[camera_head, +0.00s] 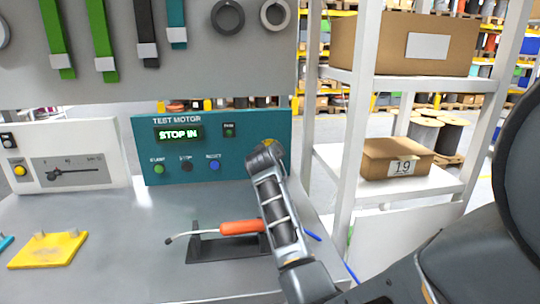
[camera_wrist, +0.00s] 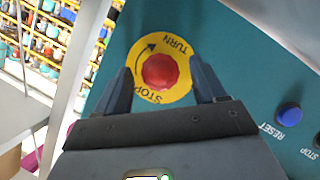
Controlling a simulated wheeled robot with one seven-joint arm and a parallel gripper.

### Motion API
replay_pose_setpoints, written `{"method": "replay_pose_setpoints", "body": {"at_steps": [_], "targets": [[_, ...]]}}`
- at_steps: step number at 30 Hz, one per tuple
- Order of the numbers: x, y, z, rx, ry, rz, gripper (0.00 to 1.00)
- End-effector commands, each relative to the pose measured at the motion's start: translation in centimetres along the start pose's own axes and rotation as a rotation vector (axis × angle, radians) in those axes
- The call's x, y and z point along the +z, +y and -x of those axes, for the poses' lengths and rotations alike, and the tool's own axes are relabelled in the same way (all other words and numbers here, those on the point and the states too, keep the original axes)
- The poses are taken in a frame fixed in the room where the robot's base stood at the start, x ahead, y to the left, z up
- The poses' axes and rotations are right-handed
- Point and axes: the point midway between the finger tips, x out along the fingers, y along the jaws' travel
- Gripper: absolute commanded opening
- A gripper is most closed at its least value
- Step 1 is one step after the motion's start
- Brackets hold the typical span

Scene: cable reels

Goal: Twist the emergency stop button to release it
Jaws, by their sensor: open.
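The emergency stop button (camera_wrist: 160,71) is a red knob on a round yellow plate (camera_wrist: 180,93) marked STOP and TURN with a curved arrow, in the wrist view. My gripper (camera_wrist: 161,80) is open, with one dark finger on each side of the knob, over the yellow plate's edges. I cannot tell whether the fingers touch the panel. In the head view the knob is hidden behind my gripper (camera_head: 264,158) at the right end of the teal TEST MOTOR panel (camera_head: 215,132). The panel's green display (camera_head: 180,134) reads STOP IN.
Green START (camera_head: 159,168), dark STOP (camera_head: 186,167) and blue RESET (camera_head: 214,165) buttons lie left of my gripper. A white shelf (camera_head: 345,165) stands to the right.

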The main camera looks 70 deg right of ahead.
Motion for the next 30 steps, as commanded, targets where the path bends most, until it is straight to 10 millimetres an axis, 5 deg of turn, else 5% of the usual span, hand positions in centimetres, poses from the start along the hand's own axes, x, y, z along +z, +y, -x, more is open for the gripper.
{"method": "replay_pose_setpoints", "body": {"at_steps": [2, 20, 30], "targets": [[0.0, 0.0, 0.02, 0.0, 0.0, 0.0, 0.7], [-0.01, -0.03, 0.05, 0.0, 0.0, 0.0, 0.14], [-0.08, 0.08, 0.09, -0.024, 0.0, -0.056, 0.14]]}}
